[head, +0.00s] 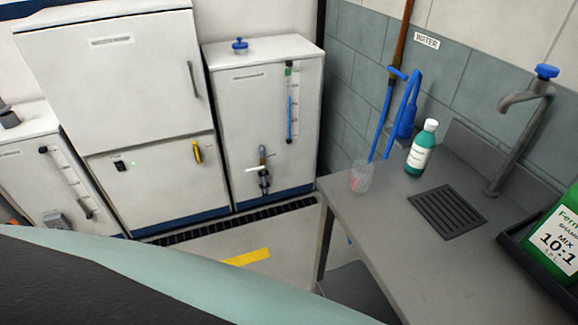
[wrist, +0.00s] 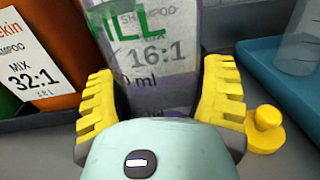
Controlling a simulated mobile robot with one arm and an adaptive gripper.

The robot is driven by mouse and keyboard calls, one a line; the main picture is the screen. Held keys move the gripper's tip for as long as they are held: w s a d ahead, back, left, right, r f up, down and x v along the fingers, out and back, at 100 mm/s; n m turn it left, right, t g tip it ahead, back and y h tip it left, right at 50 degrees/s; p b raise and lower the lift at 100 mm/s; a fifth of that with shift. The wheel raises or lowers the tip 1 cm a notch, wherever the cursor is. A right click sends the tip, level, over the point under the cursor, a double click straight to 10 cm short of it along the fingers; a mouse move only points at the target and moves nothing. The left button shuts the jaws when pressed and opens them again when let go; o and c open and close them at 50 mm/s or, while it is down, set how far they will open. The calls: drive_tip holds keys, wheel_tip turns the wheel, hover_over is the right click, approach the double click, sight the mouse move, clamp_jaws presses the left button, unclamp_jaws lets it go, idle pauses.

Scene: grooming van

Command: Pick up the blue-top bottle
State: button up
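No bottle with a clearly blue top shows. In the wrist view a bottle with a purple-and-white shampoo label (wrist: 155,55) marked 16:1 stands between and beyond the yellow fingers of my gripper (wrist: 165,85). Its top is cut off by the frame, so its cap colour is hidden. The fingers are spread wide on either side of it; I see no clear grip on it. In the head view a green bottle with a white cap (head: 421,148) stands upright on the grey counter (head: 385,215). My gripper is not visible there.
In the wrist view an orange bottle marked 32:1 (wrist: 45,55) is at left. A yellow knob-like piece (wrist: 265,128) and a blue tray (wrist: 285,75) are at right. In the head view a clear cup (head: 361,177), drain grate (head: 447,211), tap (head: 520,130) and green 10:1 bottle (head: 556,240) are on the counter.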

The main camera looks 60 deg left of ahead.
drive_tip(key=c, duration=0.6)
drive_tip(key=shift+c, duration=0.2)
wheel_tip(320, 180, up, 4)
drive_tip(key=p, duration=0.4)
drive_tip(key=a+p+v, duration=0.1)
drive_tip(key=p+v, duration=0.1)
drive_tip(key=v, duration=0.5)
drive_tip(key=w+a+r+p+v, duration=0.1)
drive_tip(key=a+p+v, duration=0.1)
drive_tip(key=v, duration=0.6)
drive_tip(key=shift+s+a+p, duration=0.2)
drive_tip(key=shift+a+p, duration=0.15)
drive_tip(key=shift+p, duration=0.15)
